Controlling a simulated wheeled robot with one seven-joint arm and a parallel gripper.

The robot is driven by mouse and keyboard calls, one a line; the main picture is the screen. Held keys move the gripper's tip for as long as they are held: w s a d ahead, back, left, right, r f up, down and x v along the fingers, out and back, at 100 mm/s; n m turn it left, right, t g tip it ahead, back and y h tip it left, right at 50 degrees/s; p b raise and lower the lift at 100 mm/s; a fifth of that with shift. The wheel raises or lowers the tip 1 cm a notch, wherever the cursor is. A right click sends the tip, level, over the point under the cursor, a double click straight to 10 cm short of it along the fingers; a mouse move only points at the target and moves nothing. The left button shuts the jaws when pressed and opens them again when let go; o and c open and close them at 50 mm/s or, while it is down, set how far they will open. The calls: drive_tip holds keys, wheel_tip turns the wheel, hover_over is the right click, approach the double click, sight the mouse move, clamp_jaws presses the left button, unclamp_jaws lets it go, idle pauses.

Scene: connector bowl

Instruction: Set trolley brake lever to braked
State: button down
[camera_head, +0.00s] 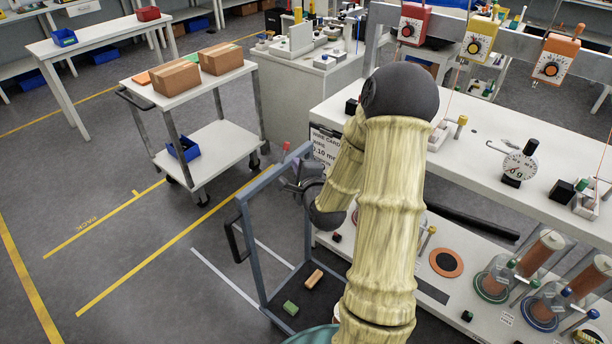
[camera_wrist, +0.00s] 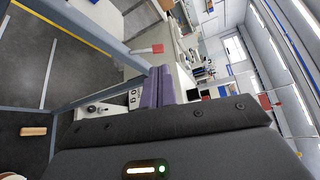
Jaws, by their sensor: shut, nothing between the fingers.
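The trolley (camera_head: 275,188) has a blue-grey tube frame and a dark deck, and stands left of the bench. Its frame also shows in the wrist view (camera_wrist: 85,37). A lever with a red grip (camera_head: 286,147) sticks up by the top rail; it looks like the brake lever. Its red grip shows in the wrist view (camera_wrist: 157,48), just beyond the fingertips. I cannot tell its setting. My gripper (camera_wrist: 158,85) is shut and empty, its purple fingers together. In the head view it is at the trolley's top rail, partly hidden by my arm, with the grip close by.
A tan block (camera_head: 314,278) and a green block (camera_head: 290,308) lie on the trolley's deck. The white bench (camera_head: 470,165) with spools and gauges stands close on the right. A cart with boxes (camera_head: 195,85) stands behind. Open floor lies to the left.

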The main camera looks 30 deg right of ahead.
drive_tip(key=s+p, duration=0.1)
drive_tip(key=s+r+p, duration=0.1)
drive_tip(key=s, duration=0.1)
drive_tip(key=p, duration=0.4)
drive_tip(key=shift+s+r, duration=0.15)
drive_tip(key=p+v, duration=0.2)
drive_tip(key=p, duration=0.2)
idle(0.3)
drive_tip(key=shift+a, duration=0.1)
